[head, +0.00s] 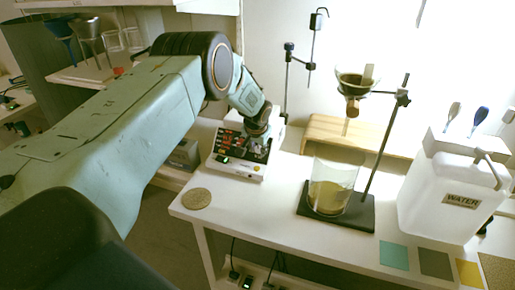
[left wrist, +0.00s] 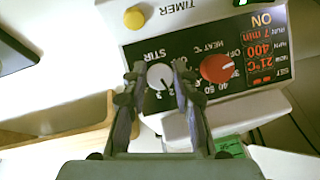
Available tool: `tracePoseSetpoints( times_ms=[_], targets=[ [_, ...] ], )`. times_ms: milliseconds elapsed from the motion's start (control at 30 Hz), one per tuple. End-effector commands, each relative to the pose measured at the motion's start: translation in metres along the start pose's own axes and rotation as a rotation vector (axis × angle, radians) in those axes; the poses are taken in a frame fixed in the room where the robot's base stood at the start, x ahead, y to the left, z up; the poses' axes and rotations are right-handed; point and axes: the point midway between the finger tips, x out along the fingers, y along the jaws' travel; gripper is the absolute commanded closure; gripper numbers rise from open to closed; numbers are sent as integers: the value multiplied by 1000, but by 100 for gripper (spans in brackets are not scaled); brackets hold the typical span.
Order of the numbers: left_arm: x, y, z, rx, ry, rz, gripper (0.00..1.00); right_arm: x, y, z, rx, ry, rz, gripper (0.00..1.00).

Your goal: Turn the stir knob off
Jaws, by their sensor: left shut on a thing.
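The hot plate stirrer (head: 240,158) stands on the white table, its control panel facing up under my left gripper (head: 258,143). In the left wrist view the panel is upside down, and the white stir knob (left wrist: 160,77) sits by the label STIR with numbers 2 and 3 near it. My left gripper (left wrist: 158,72) has its two fingers on either side of the stir knob and is shut on it. The red heat knob (left wrist: 217,68) is just beside the right finger. The knob's exact setting is hard to read. My right gripper is not in view.
A beaker (head: 332,188) of yellowish liquid stands on a dark stand base, below a funnel (head: 354,84). A white water container (head: 452,190) is at the right. A wooden shelf (head: 360,139) lies behind. A round cork mat (head: 197,198) lies at the table's front left.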

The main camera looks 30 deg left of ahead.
Motion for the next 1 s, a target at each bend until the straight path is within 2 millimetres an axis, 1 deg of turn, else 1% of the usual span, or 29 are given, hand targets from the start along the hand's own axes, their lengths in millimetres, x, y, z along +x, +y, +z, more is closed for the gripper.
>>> tracePoseSetpoints(
  times_ms=[33,233,467,667,1000],
  targets=[
    [0,-1,0,-1,-1,-1,83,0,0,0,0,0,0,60],
    [0,-1,0,-1,-1,-1,100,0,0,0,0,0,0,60],
    [0,-1,0,-12,0,4,100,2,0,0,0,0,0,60],
    [1,-2,0,-74,2,35,100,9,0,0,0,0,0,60],
    [3,-4,0,-324,4,161,100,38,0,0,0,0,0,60]
  ],
)
